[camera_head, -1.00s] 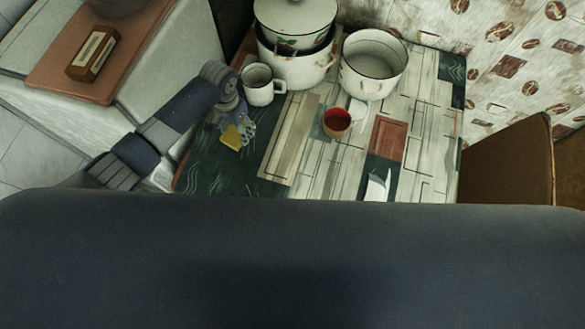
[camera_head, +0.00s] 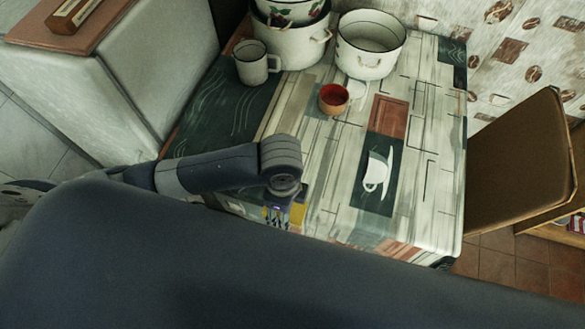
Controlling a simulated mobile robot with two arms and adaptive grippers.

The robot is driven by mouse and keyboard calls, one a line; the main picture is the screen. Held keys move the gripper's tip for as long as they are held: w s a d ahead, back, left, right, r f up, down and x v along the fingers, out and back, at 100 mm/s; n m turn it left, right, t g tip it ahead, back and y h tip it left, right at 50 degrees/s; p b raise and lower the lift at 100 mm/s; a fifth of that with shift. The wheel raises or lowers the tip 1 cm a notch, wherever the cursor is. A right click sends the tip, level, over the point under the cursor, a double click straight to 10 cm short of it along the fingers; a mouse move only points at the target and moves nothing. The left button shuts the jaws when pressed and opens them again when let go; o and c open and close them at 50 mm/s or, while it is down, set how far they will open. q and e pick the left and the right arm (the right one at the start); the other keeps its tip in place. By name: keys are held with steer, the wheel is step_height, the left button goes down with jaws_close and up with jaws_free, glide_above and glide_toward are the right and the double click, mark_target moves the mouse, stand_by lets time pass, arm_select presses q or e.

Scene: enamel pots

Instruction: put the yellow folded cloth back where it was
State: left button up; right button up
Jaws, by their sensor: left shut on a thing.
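The yellow folded cloth (camera_head: 270,213) shows as a small yellow patch at my left gripper (camera_head: 283,214). The gripper is shut on the cloth, low over the front part of the patterned table (camera_head: 318,222). The fingers and my dark body hide much of the cloth, and I cannot tell whether it touches the table. My right gripper is not in view.
A white mug (camera_head: 252,66), stacked enamel pots (camera_head: 290,42), an open white pot (camera_head: 368,50) and a red-brown cup (camera_head: 333,98) stand toward the back. A brown chair (camera_head: 515,155) is at the right. The table's right front is clear; its printed cup is flat.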

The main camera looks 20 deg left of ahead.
arm_select(q)
steer(key=w+a, duration=0.1)
steer(key=w, duration=0.3)
steer(key=w+a+p, duration=0.1)
steer(key=w, duration=0.4)
steer(key=w+a+f+p, duration=0.1)
steer(key=w, duration=0.3)
steer(key=shift+w+a+f, duration=0.1)
steer(key=shift+w+a, duration=0.25)
steer(key=shift+a, duration=0.05)
steer(key=shift+w+a+f, duration=0.1)
steer(key=shift+w+a, duration=0.1)
steer(key=shift+w, duration=0.6)
step_height(320, 180, down, 2)
steer(key=shift+f+p, duration=0.25)
steer(key=shift+p, duration=0.2)
steer(key=shift+f, duration=0.55)
steer(key=shift+f, duration=0.2)
steer(key=o, duration=1)
steer(key=shift+o, duration=0.2)
